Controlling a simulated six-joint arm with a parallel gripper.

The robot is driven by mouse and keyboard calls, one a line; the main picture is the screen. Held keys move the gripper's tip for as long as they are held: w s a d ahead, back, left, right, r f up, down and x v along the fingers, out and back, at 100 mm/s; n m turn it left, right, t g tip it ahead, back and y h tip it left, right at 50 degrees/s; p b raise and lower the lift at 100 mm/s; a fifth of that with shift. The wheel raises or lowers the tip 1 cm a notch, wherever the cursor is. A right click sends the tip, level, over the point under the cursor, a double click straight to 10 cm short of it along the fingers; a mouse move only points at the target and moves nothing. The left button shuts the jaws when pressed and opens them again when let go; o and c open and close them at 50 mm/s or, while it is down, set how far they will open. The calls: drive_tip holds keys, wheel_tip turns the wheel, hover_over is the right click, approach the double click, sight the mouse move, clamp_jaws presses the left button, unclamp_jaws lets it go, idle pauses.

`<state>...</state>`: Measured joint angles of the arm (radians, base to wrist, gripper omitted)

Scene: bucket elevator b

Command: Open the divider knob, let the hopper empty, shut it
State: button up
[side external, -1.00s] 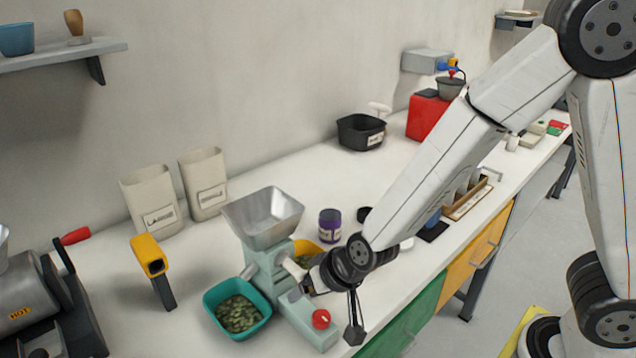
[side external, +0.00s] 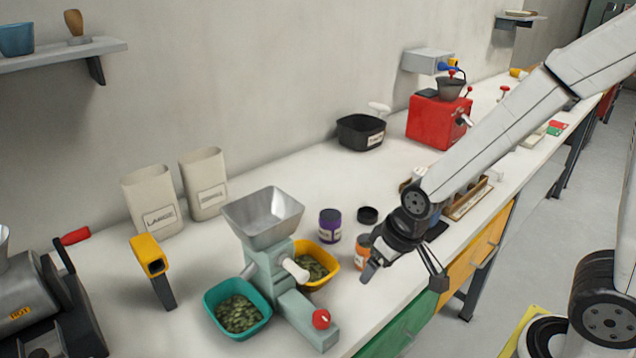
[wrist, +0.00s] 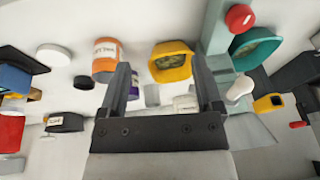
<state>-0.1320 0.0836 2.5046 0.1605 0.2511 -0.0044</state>
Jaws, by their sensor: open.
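The pale green machine (side external: 268,273) carries a steel hopper (side external: 263,217); no contents show inside it. A white knob (side external: 296,269) sticks out from its front, pointing toward the yellow bin side; it also shows in the wrist view (wrist: 240,88). A red button (side external: 321,319) tops the machine's foot. The teal bin (side external: 209,298) at left and the yellow bin (side external: 334,262) at right both hold green pieces. My gripper (side external: 370,274) is open and empty, right of the machine and apart from the knob. Its two fingers frame the wrist view (wrist: 163,88).
An orange jar (side external: 361,252) stands close to my gripper, with a purple jar (side external: 330,226) and black lid (side external: 368,215) behind. Two beige containers (side external: 205,185) stand by the wall. A yellow-topped scanner-like item (side external: 150,255) is left.

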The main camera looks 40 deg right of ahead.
drive_tip(key=shift+g+h, duration=0.5)
drive_tip(key=s+d, duration=0.2)
drive_tip(key=d, duration=0.2)
drive_tip(key=shift+s+d+r, duration=0.2)
drive_tip(key=shift+s+d, duration=0.2)
